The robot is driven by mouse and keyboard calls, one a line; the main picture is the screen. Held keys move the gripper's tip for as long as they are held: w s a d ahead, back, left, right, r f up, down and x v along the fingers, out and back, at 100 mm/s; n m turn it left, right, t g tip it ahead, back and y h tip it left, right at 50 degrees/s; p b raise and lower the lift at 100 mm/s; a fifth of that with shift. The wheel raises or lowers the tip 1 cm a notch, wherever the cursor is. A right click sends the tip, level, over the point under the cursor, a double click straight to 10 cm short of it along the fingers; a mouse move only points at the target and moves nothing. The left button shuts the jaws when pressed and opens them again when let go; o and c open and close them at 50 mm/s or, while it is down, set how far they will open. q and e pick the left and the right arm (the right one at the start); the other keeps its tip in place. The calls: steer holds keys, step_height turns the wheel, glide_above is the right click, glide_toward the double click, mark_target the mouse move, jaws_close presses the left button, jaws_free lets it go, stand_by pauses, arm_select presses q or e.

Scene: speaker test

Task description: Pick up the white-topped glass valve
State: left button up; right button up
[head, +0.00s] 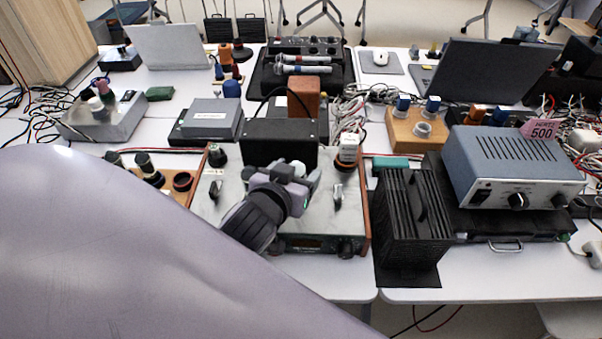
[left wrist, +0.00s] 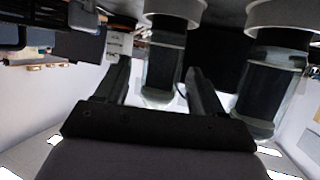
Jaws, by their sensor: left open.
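My left gripper (head: 291,173) is open over the grey-topped instrument box in the head view. A small white top (head: 298,167) shows between its fingers; the rest of that thing is hidden by the gripper. In the left wrist view, which looks upside down, a glass valve (left wrist: 162,70) with a dark inside and a pale ring shows between the two open fingers of the gripper (left wrist: 158,66). I cannot tell whether the fingers touch it. A second, similar glass valve (left wrist: 268,85) stands to the right, outside the fingers. My right gripper is not in view.
The instrument box (head: 220,225) has knobs on its top. A black box (head: 280,140) stands close behind the gripper. A black ribbed block (head: 412,220) and a blue-grey power unit (head: 515,165) stand to the right. My left arm hides the table's front left.

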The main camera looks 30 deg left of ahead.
arm_select(q)
steer(key=shift+w, duration=0.1)
steer(key=c, duration=1.1)
steer(key=shift+o, duration=0.2)
steer(key=shift+r, duration=0.15)
